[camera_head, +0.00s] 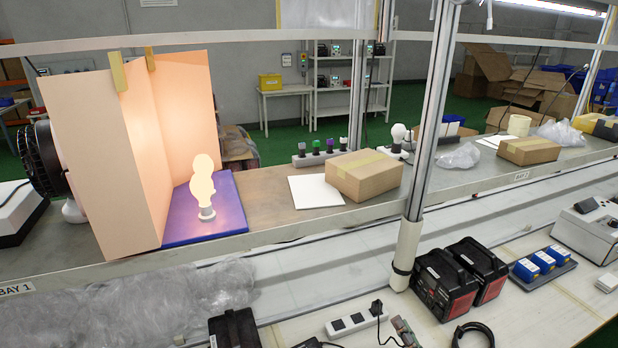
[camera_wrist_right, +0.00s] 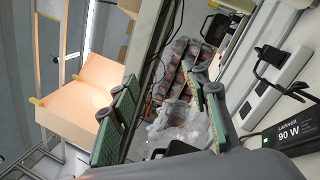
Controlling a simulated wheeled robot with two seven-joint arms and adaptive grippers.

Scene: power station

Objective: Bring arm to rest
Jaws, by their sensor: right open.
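My right gripper (camera_wrist_right: 163,84) shows in the right wrist view, its two green-padded fingers spread apart. It is open, with no object held between the pads. Clear crumpled plastic (camera_wrist_right: 180,125) and dark items with reddish patches show in the gap beyond the fingers. I cannot make out either gripper in the head view. My left gripper is in neither view.
A long shelf (camera_head: 260,220) carries a lit lamp (camera_head: 203,188) on a blue mat, peach panels (camera_head: 110,150) and a carton (camera_head: 364,176). A metal post (camera_head: 432,120) rises beside it. Below are black-red batteries (camera_head: 445,283), a power strip (camera_head: 357,320) and plastic wrap (camera_head: 130,305).

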